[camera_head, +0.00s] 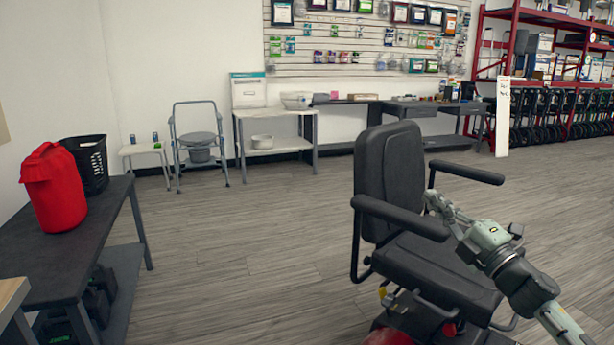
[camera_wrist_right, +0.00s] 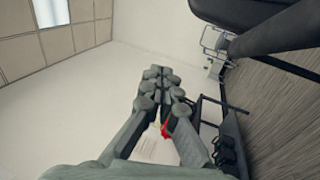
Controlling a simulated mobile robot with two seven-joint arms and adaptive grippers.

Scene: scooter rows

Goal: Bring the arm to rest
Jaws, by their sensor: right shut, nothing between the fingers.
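My right arm comes in from the lower right in the head view. Its gripper (camera_head: 432,196) is shut with nothing between the fingers. The closed fingers (camera_wrist_right: 156,80) also show in the right wrist view, with no object in them. In the head view the gripper overlaps the black seat of a mobility scooter (camera_head: 388,178), in front of its backrest and between the two armrests. I cannot tell whether it touches the near armrest (camera_head: 400,217). My left gripper is not in view.
A dark table (camera_head: 85,208) at the left holds a red container (camera_head: 53,190) and a black basket (camera_head: 90,160). A commode chair (camera_head: 198,140) and a white-topped table (camera_head: 272,113) stand along the back wall. Open wood-look floor (camera_head: 250,240) lies between the table and the scooter.

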